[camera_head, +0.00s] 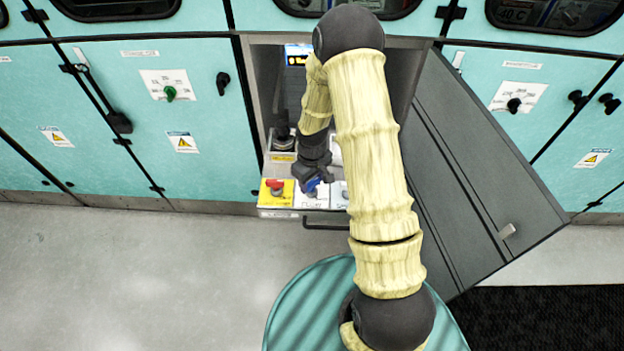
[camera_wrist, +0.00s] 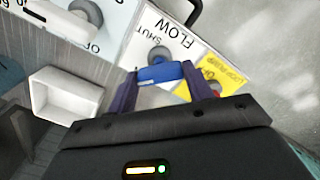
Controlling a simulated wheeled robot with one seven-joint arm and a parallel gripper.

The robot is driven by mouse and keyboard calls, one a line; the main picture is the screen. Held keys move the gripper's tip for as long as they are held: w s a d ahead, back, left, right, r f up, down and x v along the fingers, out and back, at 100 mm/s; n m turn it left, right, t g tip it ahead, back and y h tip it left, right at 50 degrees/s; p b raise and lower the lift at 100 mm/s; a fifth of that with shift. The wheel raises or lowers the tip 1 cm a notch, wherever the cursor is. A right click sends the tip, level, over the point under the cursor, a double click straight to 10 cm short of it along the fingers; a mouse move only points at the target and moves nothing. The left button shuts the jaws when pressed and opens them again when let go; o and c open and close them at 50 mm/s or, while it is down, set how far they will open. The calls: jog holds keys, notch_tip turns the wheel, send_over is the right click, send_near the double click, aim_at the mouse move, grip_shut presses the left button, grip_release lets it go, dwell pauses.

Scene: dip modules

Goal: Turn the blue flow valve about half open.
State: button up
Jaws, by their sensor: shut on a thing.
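The blue flow valve (camera_wrist: 160,73) is a bar-shaped handle on a white panel (camera_wrist: 150,40) lettered FLOW and SHUT, in the wrist view. My gripper (camera_wrist: 162,80) is shut on this handle, with one dark finger at each side of it. The handle lies roughly across the picture in the wrist view. In the head view my gripper (camera_head: 317,177) reaches down to the panel row, and a bit of the blue handle (camera_head: 311,185) shows below it. The fingers and arm hide part of the panel, and I cannot read the valve's exact setting.
A yellow panel with a red knob (camera_head: 276,187) adjoins the flow panel on the left. A dark lever (camera_head: 283,130) stands behind it. A white box (camera_wrist: 70,95) is close to my gripper. The open grey cabinet door (camera_head: 470,170) stands at the right. A black drawer handle (camera_head: 325,223) juts out in front.

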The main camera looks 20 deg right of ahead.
aim_at(312, 182)
jog(key=o, duration=1)
notch_tip(312, 182, up, 17)
jog(key=shift+r, duration=0.2)
jog(key=s+r+m+t+p, duration=0.1)
jog(key=s+r+p, duration=0.1)
jog(key=s+r, duration=0.1)
jog(key=s+r+m+p, duration=0.2)
jog(key=s+r, duration=0.2)
jog(key=s, duration=0.2)
jog(key=s+r+m+t+p, duration=0.1)
jog(key=s+r+m, duration=0.1)
jog(key=s+r, duration=0.2)
jog(key=shift+s+r+t+p, duration=0.15)
jog(key=shift+s+t+p, duration=0.2)
jog(key=shift+s, duration=0.3)
